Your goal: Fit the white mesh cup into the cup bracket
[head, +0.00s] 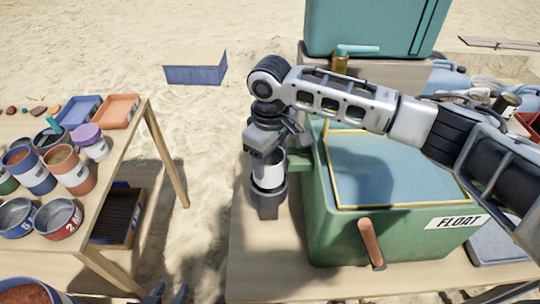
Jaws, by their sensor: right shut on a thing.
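The white mesh cup (268,170) is upright at the left side of the green FLOAT tank. My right gripper (266,148) reaches down over it from above and is shut on it. A dark grey curved part (269,207), which looks like the cup bracket, is around or just below the cup's lower end. The gripper hides the cup's rim, and I cannot tell whether the cup is seated. Two dark tips at the bottom edge look like my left gripper (167,295), spread apart and empty, away from the cup.
The green tank (320,215) has an orange-brown handle (371,243) and stands on a wooden table (262,265). A teal container (375,28) stands behind. The left table (120,140) holds several paint-like cans and trays. Sand separates the tables.

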